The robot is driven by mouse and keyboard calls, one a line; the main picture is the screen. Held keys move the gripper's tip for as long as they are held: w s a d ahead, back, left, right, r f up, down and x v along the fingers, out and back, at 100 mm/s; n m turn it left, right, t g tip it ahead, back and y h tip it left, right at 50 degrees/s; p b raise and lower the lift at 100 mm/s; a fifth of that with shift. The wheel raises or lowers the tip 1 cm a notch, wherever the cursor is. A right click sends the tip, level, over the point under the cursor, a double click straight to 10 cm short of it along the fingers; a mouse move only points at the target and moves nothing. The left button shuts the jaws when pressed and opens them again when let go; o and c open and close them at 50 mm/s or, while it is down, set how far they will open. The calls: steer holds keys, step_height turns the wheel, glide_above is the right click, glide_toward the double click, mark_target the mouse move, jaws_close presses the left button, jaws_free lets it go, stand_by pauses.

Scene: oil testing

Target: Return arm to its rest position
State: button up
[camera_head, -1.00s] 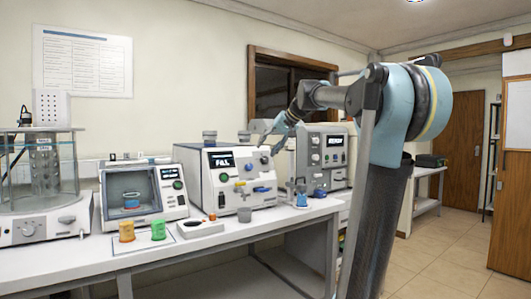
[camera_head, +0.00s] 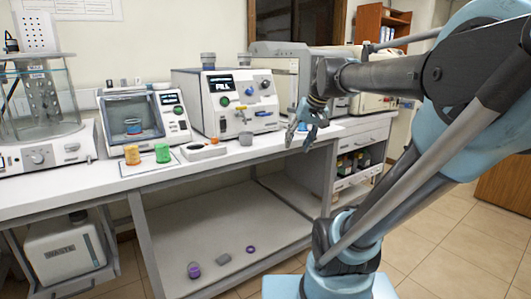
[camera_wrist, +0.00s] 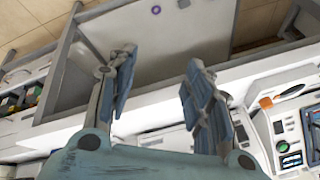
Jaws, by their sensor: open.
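My gripper (camera_head: 297,137) hangs at the front edge of the lab bench, to the right in the head view. Its fingers point downward and I see nothing between them. In the wrist view my gripper (camera_wrist: 155,85) has two blue fingers spread well apart, with the bench edge and the lower shelf behind them. My arm reaches in from the right, with its links folded above my base.
The white bench (camera_head: 235,158) holds a glass-jar device (camera_head: 40,155), a small chamber (camera_head: 143,115) and a larger analyser (camera_head: 225,103). An orange cup (camera_head: 132,154) and a green cup (camera_head: 162,153) stand on a mat. Floor at right is clear.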

steer(key=s+d+f+h, duration=0.1)
steer(key=s+d+f, duration=0.3)
steer(key=s+f, duration=0.4)
steer(key=s+d+f+g+h, duration=0.1)
steer(key=s+d+f+h, duration=0.1)
steer(key=s+f, duration=0.6)
step_height(320, 180, down, 5)
steer(key=shift+d+r+m+g, duration=0.1)
steer(key=shift+d+m+g, duration=0.2)
steer(key=shift+d, duration=0.55)
steer(key=shift+w+f, duration=0.25)
steer(key=shift+w, duration=0.1)
steer(key=shift+c, duration=0.3)
